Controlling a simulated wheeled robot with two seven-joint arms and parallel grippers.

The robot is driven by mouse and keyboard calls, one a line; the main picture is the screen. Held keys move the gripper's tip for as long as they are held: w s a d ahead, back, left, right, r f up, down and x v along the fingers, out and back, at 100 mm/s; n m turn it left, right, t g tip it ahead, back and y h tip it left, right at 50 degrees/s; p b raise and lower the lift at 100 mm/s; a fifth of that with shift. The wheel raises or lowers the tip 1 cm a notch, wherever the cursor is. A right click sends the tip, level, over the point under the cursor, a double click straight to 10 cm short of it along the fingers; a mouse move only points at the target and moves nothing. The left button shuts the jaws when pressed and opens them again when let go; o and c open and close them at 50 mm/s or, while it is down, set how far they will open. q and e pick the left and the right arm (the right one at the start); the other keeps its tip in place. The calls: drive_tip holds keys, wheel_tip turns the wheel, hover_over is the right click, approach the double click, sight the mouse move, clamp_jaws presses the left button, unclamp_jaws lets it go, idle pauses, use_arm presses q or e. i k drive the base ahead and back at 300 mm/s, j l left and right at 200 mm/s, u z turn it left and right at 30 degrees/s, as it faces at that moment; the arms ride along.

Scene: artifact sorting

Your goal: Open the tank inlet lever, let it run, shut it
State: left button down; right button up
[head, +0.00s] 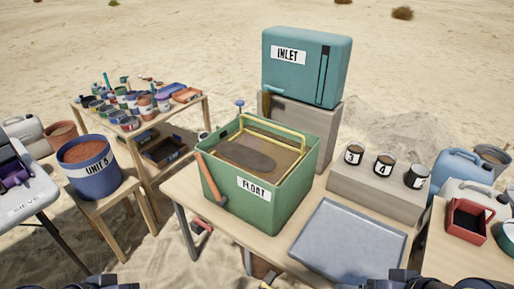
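The teal tank labelled INLET (306,68) stands on a grey block behind the table. A dark vertical strip (323,75) runs down its front at the right. A small brownish part (266,103) shows under its lower left corner; I cannot tell whether it is the lever. The green tank labelled FLOAT (277,214) stands on the table below, with a yellow frame and brownish contents holding a dark oval patch. My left gripper (100,283) and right gripper (402,281) show only as dark parts at the bottom edge, away from both tanks. Their fingers are not clear.
An orange-handled tool (211,180) leans on the green tank's left side. A blue-grey tray (350,242) lies at the table's front right. Several numbered cups (385,165) stand on a grey ledge. A blue UNIT 5 bucket (91,172) stands on a stool at left.

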sight(266, 88)
drive_tip(key=i+j, duration=0.15)
drive_tip(key=j, duration=0.2)
drive_tip(key=i+j+z, duration=0.1)
drive_tip(key=j, duration=0.25)
drive_tip(key=i+j, duration=0.15)
drive_tip(key=j, duration=0.25)
drive_tip(key=i+j+z, duration=0.1)
drive_tip(key=j, duration=0.25)
